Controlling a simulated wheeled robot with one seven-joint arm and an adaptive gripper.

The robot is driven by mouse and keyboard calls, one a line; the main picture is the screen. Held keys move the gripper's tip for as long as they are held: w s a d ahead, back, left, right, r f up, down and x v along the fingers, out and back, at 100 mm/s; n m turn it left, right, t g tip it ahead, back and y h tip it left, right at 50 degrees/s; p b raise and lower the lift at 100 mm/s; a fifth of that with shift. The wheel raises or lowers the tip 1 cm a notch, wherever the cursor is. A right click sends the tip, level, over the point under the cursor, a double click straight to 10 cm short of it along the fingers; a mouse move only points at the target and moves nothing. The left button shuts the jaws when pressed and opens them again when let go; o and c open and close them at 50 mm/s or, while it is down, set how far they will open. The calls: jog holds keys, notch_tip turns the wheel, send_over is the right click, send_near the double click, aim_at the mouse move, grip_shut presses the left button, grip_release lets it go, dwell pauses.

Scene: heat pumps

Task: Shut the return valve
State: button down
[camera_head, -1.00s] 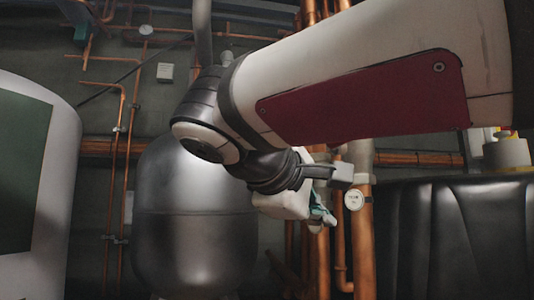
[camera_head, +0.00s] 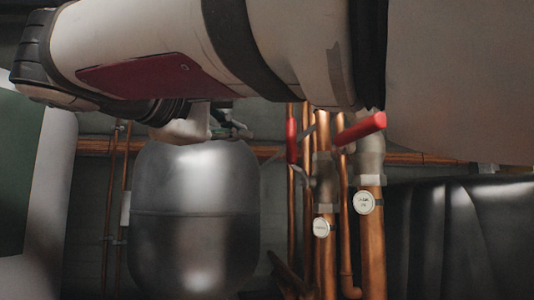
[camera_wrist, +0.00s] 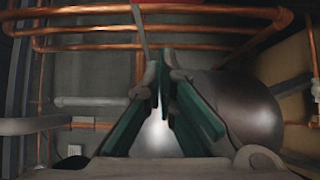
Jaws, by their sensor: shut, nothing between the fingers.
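Two copper pipes carry valves with red lever handles in the head view. The left valve (camera_head: 324,182) has a red handle (camera_head: 291,140) that stands upright beside its pipe. The right valve (camera_head: 369,160) has a red handle (camera_head: 360,129) sticking out sideways and slightly tilted. Round white tags hang at the left pipe (camera_head: 321,227) and right pipe (camera_head: 364,203); their lettering is too small to read, so I cannot tell which is the return valve. My gripper (camera_head: 240,131) is shut and empty, left of both handles and above the tank. Its teal fingers show in the wrist view (camera_wrist: 162,88), touching no valve.
A metallic tank (camera_head: 195,225) stands below my gripper and shows in the wrist view (camera_wrist: 245,110). A white cabinet (camera_head: 50,200) is at the left, a dark padded block (camera_head: 460,235) at the right. Copper pipes run along the wall.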

jog(key=x, duration=1)
jog(key=s, duration=0.2)
jog(key=s+d, duration=0.1)
jog(key=shift+s+d+p, duration=0.2)
jog(key=shift+s+p, duration=0.15)
jog(key=shift+s, duration=0.05)
jog(key=shift+d+f+b, duration=0.1)
jog(key=shift+f+b, duration=0.05)
jog(key=shift+b, duration=0.4)
